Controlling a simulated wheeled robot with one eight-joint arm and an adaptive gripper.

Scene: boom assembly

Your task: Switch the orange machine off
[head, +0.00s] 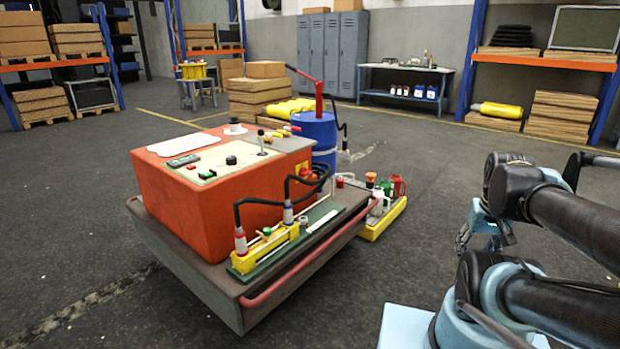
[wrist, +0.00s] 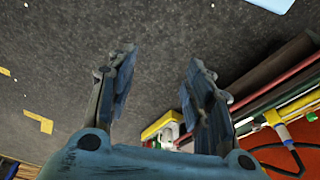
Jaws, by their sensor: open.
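The orange machine (head: 185,205) stands on a cart at the left of centre in the head view. Its top panel (head: 215,160) carries a dark green display box (head: 183,161), a black knob (head: 231,160), a small lever (head: 262,143) and several small buttons. I cannot tell which control is the off switch. My gripper shows in the wrist view (wrist: 160,95) with its two fingers apart and nothing between them. In the head view it is partly hidden behind my arm at the right, well away from the machine. It hangs above the floor beside the cart.
The cart (head: 240,310) has a red rail along its edge and a yellow hydraulic fitting (head: 265,248) with black hoses. Open floor lies between the cart and my arm.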

